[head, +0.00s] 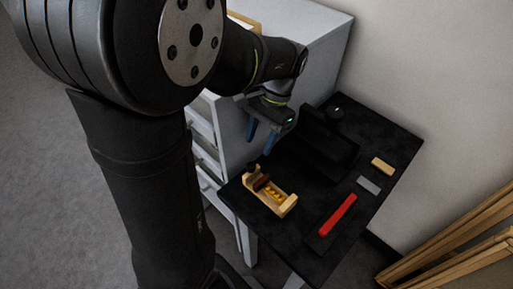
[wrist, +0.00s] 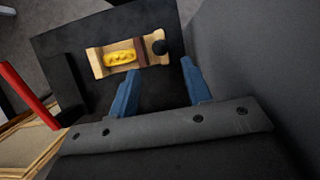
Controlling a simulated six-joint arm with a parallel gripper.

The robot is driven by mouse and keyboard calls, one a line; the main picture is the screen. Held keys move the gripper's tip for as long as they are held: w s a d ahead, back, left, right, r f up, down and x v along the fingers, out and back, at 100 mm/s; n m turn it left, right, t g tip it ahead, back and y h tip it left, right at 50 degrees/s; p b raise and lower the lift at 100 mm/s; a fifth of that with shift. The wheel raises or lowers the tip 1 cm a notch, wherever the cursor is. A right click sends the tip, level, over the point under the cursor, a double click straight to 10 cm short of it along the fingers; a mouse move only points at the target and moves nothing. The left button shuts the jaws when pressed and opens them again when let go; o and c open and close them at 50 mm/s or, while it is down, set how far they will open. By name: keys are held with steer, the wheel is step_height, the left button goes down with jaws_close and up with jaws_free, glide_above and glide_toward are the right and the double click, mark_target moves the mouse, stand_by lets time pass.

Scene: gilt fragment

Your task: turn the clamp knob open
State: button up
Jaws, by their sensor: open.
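The wooden clamp (head: 270,192) lies on the black table near its left front edge. It holds a yellow gilt fragment (wrist: 120,57) against a dark brown jaw (wrist: 141,52). The round black clamp knob (wrist: 160,47) is on the clamp's right end in the wrist view; in the head view the knob (head: 251,169) is at the far left end. My gripper (head: 262,142) has blue fingers, hangs above the table behind the clamp and is open. In the wrist view my gripper (wrist: 157,80) has nothing between its fingers, and the knob lies beyond the fingertips, apart from them.
A red bar (head: 338,215), a grey block (head: 368,185) and a tan block (head: 382,166) lie on the right of the table (head: 305,240). A tall black block-like object (head: 327,140) stands at the back. A white drawer cabinet (head: 300,35) is close behind my gripper. Wooden frames (head: 460,250) lean at right.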

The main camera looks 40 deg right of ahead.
mark_target(251, 165)
steer(key=shift+r, duration=0.2)
steer(key=shift+s+a+f+n, duration=0.1)
steer(key=shift+a+f+n, duration=0.3)
steer(key=shift+a, duration=0.2)
steer(key=shift+s+a+f+n, duration=0.1)
steer(key=shift+a+f+n, duration=0.15)
steer(key=shift+a+n, duration=0.65)
steer(key=shift+n, duration=0.2)
steer(key=r+n, duration=0.1)
steer(key=n, duration=0.1)
steer(key=a+n+h, duration=0.1)
steer(key=n, duration=0.1)
steer(key=shift+r, duration=0.4)
step_height(251, 165, up, 10)
steer(key=f+n+h, duration=0.1)
steer(key=n+h, duration=0.3)
steer(key=n, duration=0.7)
steer(key=f, duration=1.6)
steer(key=shift+w+d+f, duration=0.15)
steer(key=shift+d+f, duration=0.15)
steer(key=shift+f, duration=0.1)
